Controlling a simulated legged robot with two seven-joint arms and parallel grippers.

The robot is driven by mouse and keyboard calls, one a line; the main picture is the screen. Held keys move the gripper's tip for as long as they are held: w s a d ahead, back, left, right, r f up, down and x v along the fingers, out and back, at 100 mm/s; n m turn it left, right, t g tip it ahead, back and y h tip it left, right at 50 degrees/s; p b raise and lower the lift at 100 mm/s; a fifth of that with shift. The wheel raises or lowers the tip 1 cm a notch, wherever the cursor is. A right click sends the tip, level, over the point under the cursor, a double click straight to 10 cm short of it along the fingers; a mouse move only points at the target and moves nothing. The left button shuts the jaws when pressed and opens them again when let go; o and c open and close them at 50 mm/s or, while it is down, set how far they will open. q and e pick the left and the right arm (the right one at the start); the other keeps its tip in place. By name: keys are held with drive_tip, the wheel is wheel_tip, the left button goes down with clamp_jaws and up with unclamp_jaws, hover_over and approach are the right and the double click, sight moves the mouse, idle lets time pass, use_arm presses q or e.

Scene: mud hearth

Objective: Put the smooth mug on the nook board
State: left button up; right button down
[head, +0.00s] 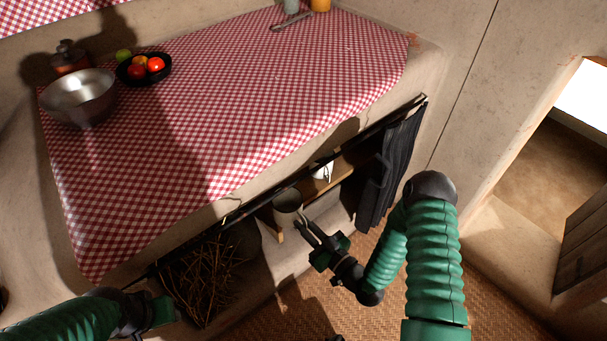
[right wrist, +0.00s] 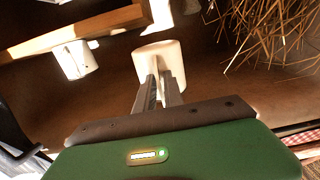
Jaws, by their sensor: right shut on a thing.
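My right gripper (head: 308,232) is shut on a pale, plain-sided mug (head: 287,203), apparently the smooth mug, at the mouth of the nook under the counter. In the right wrist view the fingers (right wrist: 158,92) grip this mug (right wrist: 161,60) near its edge. The wooden nook board (head: 352,163) runs behind and right of it; it also shows in the right wrist view (right wrist: 85,28). A second white mug (head: 322,170) stands at the board, also seen in the right wrist view (right wrist: 74,60). I cannot tell whether the held mug touches the board. My left gripper (head: 160,310) is partly seen at lower left.
A dark curtain (head: 392,165) hangs at the nook's right, below a dark rod. Sticks (head: 205,278) fill the space at left. Above, the checked cloth (head: 250,110) carries a metal bowl (head: 80,97) and a black fruit plate (head: 146,80). Its middle is clear.

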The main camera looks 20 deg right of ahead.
drive_tip(key=w+d+f+b, duration=0.2)
drive_tip(key=w+b, duration=0.1)
drive_tip(key=w, duration=0.3)
drive_tip(key=w+d+f+b, duration=0.3)
drive_tip(key=w+b, duration=0.1)
drive_tip(key=w, duration=0.3)
drive_tip(key=shift+b, duration=0.3)
drive_tip(key=c, duration=1.5)
unclamp_jaws()
drive_tip(key=shift+a, duration=0.1)
drive_tip(key=shift+o, duration=0.2)
